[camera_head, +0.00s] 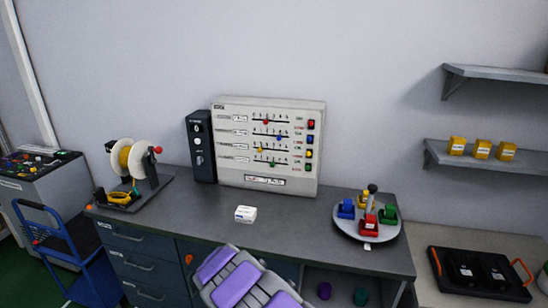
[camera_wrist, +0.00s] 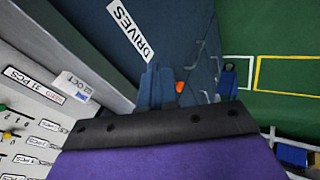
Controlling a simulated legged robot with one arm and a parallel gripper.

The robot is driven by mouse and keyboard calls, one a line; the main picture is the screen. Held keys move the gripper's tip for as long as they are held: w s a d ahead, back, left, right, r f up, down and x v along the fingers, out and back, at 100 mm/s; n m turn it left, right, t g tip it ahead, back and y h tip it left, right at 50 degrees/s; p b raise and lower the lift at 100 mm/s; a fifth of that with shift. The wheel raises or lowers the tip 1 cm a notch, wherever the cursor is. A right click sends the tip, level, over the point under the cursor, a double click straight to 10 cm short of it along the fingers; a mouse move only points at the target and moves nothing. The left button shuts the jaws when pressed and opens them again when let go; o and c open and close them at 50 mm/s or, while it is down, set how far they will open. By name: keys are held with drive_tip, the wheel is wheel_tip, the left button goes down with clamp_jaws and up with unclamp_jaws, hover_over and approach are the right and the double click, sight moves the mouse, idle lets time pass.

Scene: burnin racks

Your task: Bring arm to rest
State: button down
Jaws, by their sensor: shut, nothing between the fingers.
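My arm (camera_head: 240,281), with purple and grey segments, rises from the bottom edge of the head view, in front of the workbench (camera_head: 299,229). Its far end is not clearly seen there. In the wrist view, a purple body with a black bolted band fills the bottom. Beyond it, my gripper (camera_wrist: 160,72) shows as two blue-grey fingers close together, shut and empty. The fingers point along the drawer fronts, beside the drawer labelled DRIVES (camera_wrist: 131,28), apart from the bench top.
On the bench are a small white box (camera_head: 245,214), a control panel (camera_head: 268,186), a dark unit (camera_head: 201,147), a spool stand (camera_head: 152,172) and a round tray (camera_head: 350,228) of coloured blocks. A blue cart (camera_head: 47,226) stands left, and a black tray (camera_head: 438,262) lies right.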

drive_tip(key=s+d+r+m+g+h, duration=0.1)
drive_tip(key=s+d+r+m+h, duration=0.15)
drive_tip(key=d+r, duration=0.7)
drive_tip(key=s+d+r+m+g+h, duration=0.15)
drive_tip(key=s+d+r+m, duration=0.35)
drive_tip(key=d, duration=0.8)
drive_tip(key=s+d+r+m+g, duration=0.1)
drive_tip(key=s+d+r, duration=0.5)
drive_tip(key=s+d, duration=0.1)
drive_tip(key=s+d+r+m+g, duration=0.1)
drive_tip(key=s+d+r, duration=0.1)
drive_tip(key=s, duration=0.5)
drive_tip(key=s+d+r+m+g, duration=0.2)
drive_tip(key=s, duration=0.5)
drive_tip(key=s+a+m+g+y, duration=0.1)
drive_tip(key=s+a+g+y, duration=0.1)
drive_tip(key=s, duration=1.8)
drive_tip(key=shift+s+a+y, duration=0.35)
drive_tip(key=shift+a+y, duration=0.35)
drive_tip(key=shift+a, duration=0.1)
drive_tip(key=shift+a, duration=0.25)
drive_tip(key=shift+d, duration=0.2)
